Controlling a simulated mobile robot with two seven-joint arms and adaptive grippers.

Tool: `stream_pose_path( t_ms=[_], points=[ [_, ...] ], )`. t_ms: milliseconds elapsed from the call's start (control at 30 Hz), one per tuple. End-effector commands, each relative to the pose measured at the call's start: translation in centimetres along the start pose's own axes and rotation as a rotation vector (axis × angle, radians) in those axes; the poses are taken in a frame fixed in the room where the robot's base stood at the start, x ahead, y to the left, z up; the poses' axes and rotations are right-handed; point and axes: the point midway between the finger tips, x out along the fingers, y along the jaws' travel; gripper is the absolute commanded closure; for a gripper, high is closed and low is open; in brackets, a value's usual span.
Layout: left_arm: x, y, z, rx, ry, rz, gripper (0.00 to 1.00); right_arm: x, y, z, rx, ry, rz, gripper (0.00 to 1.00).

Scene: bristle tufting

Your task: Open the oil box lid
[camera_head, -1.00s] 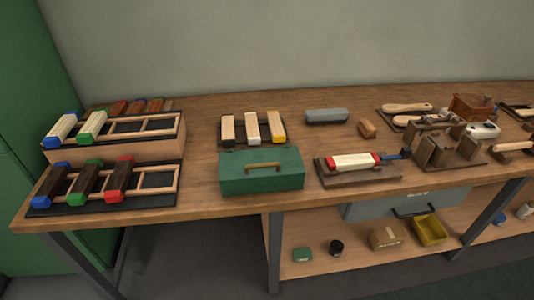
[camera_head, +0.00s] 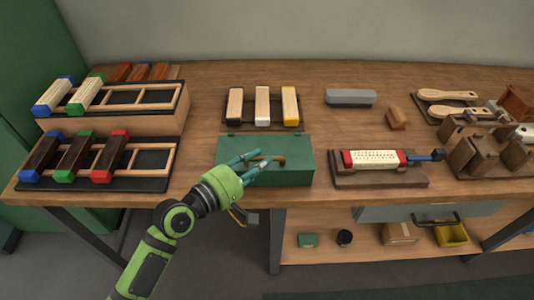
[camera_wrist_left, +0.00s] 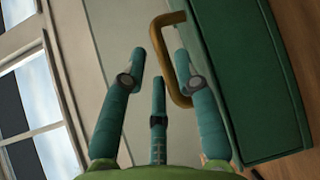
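The green oil box (camera_head: 290,174) stands at the front edge of the workbench with its lid shut. Its brass-coloured handle (camera_head: 279,159) is partly hidden by my left gripper (camera_head: 259,158) in the head view. My left gripper's fingers are spread, with nothing held between them. In the left wrist view the handle (camera_wrist_left: 168,19) lies beside and partly behind the right finger of the left gripper (camera_wrist_left: 157,66). I cannot tell whether they touch. My right gripper is not in view.
A rack with three blocks (camera_head: 262,105) sits behind the box. Block trays (camera_head: 150,183) are at its left, and a red-ended brush block (camera_head: 371,159) in a wooden fixture is at its right. A small bare bench strip (camera_head: 323,140) lies between box and fixture.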

Motion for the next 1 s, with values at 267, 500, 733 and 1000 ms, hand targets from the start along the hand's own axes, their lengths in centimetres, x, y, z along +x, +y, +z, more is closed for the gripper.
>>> stream_pose_path(
  t_ms=[267, 500, 733, 1000],
  points=[
    [2.8, 0.0, 0.0, 0.001, 0.001, -0.001, 0.69, -0.2, 0.3, -0.1, -0.002, 0.002, 0.003, 0.6],
    [2.9, -0.1, 0.0, 0.002, 0.001, -0.001, 0.69, -0.2, 0.7, -0.3, -0.002, 0.005, 0.009, 0.6],
    [2.9, -0.1, 0.0, 0.002, 0.001, -0.002, 1.0, -0.2, 1.0, -0.4, 0.0, 0.007, 0.012, 0.6],
    [2.8, 0.5, 0.0, -0.01, 0.001, -0.015, 1.0, -1.3, 1.0, -0.5, 0.001, 0.008, 0.013, 0.6]
  ],
)
